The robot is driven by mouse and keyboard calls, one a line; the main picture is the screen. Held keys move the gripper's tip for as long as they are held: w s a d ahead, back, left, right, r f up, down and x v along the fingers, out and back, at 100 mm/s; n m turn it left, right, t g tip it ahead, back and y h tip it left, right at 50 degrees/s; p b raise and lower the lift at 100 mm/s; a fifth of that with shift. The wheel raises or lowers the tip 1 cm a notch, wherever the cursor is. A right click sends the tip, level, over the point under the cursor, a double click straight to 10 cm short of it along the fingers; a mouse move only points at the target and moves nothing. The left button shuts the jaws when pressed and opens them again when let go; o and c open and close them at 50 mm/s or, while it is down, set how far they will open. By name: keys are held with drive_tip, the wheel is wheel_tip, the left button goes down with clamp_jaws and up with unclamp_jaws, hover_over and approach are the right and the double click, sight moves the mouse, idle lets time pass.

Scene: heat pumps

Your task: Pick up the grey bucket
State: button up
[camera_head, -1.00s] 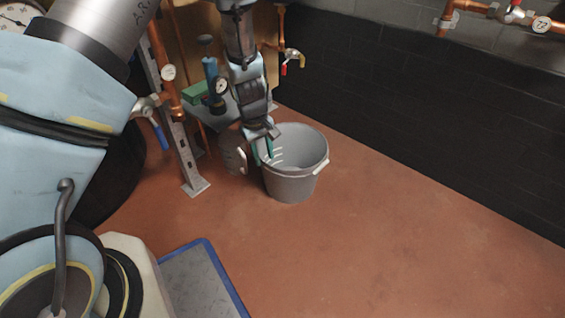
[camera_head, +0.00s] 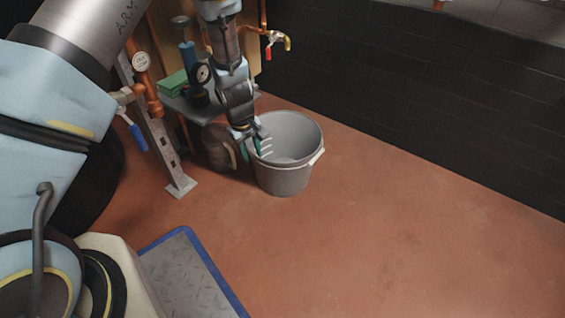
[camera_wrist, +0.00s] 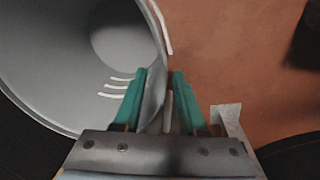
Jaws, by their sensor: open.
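The grey bucket (camera_head: 284,178) stands upright on the floor, with pale marks inside and a light handle grip on its right. My gripper (camera_head: 250,150) is at its left rim, pointing down, with teal fingers apart. In the wrist view, the bucket (camera_wrist: 60,60) fills the upper left. Its rim and wall pass between the two open fingertips of my gripper (camera_wrist: 159,76), one inside the bucket and one outside. I cannot tell whether either finger touches the wall.
A metal post (camera_head: 158,140) with pipes and a blue-handled valve (camera_head: 137,136) stands left of the bucket. A rounded brown object (camera_head: 217,147) sits close to its left. A blue-edged plate (camera_head: 190,275) lies in front. Red floor (camera_head: 400,240) is clear to the right, up to a dark wall.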

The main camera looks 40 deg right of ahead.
sight(256, 166)
drive_tip(key=f+b, duration=0.2)
drive_tip(key=f, duration=0.1)
drive_tip(key=f+b, duration=0.1)
drive_tip(key=shift+s+d+f, duration=0.2)
drive_tip(key=shift+d+f, duration=0.1)
drive_tip(key=shift+d, duration=0.05)
clamp_jaws()
drive_tip(key=shift+r, duration=0.1)
idle(1.0)
